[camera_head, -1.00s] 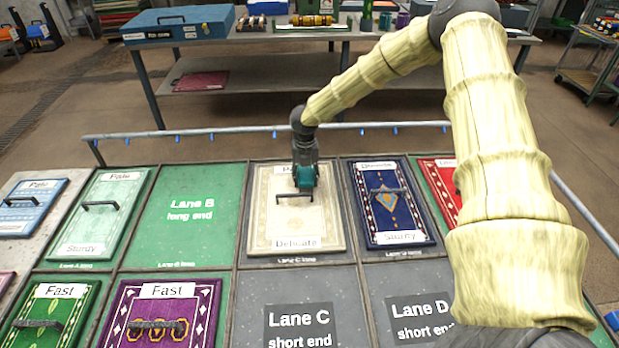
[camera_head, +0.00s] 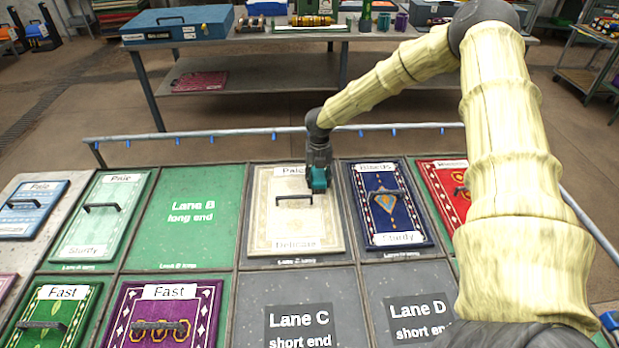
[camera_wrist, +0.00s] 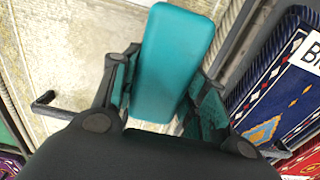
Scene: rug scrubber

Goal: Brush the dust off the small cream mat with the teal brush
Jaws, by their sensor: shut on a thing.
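The small cream mat (camera_head: 283,226) lies in the upper Lane C cell, with a "Delicate" label at its near edge and a partly covered label at its far edge. A dark handle (camera_head: 294,198) stands on it. My gripper (camera_head: 318,178) is over the mat's upper right part, shut on the teal brush (camera_wrist: 172,62). In the wrist view the brush sits between both fingers, above the cream mat (camera_wrist: 70,50). The brush's underside is hidden, so I cannot tell whether it touches the mat.
A blue "Sturdy" mat (camera_head: 388,212) with its own handle lies close on the right. Green Lane B (camera_head: 190,235) is bare on the left. A rail (camera_head: 230,132) runs behind the lanes, and a workbench (camera_head: 250,62) stands beyond.

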